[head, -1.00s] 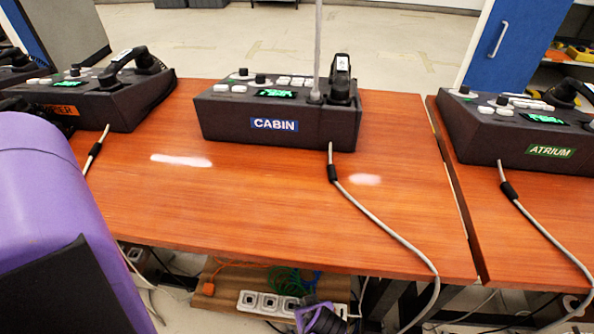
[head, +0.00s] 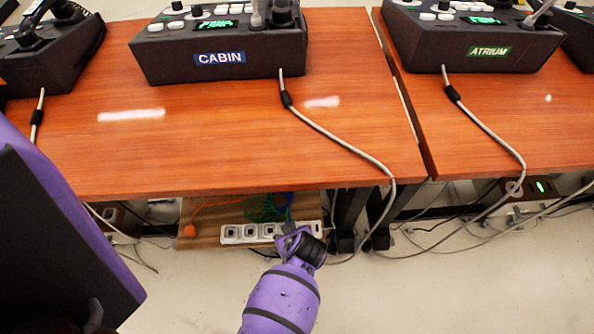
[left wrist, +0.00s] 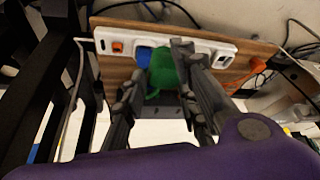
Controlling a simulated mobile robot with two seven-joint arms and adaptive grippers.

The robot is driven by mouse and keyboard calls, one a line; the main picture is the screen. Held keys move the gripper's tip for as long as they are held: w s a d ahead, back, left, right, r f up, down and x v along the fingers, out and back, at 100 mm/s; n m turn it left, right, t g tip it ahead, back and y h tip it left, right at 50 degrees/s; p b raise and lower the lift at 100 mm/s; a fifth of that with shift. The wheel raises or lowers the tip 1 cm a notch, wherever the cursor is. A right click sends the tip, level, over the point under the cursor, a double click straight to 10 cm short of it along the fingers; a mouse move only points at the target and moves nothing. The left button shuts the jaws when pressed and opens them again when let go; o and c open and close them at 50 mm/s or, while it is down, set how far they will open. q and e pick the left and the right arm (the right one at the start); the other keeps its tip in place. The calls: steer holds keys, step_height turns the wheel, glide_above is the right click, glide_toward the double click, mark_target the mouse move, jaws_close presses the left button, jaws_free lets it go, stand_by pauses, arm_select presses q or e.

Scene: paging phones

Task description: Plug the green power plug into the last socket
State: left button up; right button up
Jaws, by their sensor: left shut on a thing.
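The green power plug (left wrist: 163,72) is between the fingers of my left gripper (left wrist: 165,85) in the left wrist view, close against the white power strip (left wrist: 225,47). Whether its pins are in a socket is hidden. A blue plug (left wrist: 144,57) sits at the strip beside it, towards the orange-red switch (left wrist: 118,47). In the head view the left gripper (head: 299,240) is at the right part of the power strip (head: 240,241), covering sockets there; several sockets further left show empty. My right gripper is not in view.
The strip lies on a wooden board (head: 207,240) below the table (head: 225,140). An orange plug (left wrist: 258,66) lies on the board, and green cable (head: 264,207) is bundled behind the strip. Dark table legs (head: 350,215) stand close right of the gripper. A grey cable (head: 345,146) hangs nearby.

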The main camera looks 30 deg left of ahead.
arm_select(q)
steer(key=s+a+p, duration=0.1)
steer(key=a+p, duration=0.1)
steer(key=a, duration=0.7)
steer(key=shift+a+p, duration=0.15)
steer(key=shift+p, duration=0.25)
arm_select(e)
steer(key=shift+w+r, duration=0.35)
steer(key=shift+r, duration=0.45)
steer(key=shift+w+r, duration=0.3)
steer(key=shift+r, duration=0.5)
arm_select(q)
steer(key=s+a+p, duration=0.1)
steer(key=a+p, duration=0.2)
steer(key=a, duration=1)
steer(key=shift+s, duration=0.25)
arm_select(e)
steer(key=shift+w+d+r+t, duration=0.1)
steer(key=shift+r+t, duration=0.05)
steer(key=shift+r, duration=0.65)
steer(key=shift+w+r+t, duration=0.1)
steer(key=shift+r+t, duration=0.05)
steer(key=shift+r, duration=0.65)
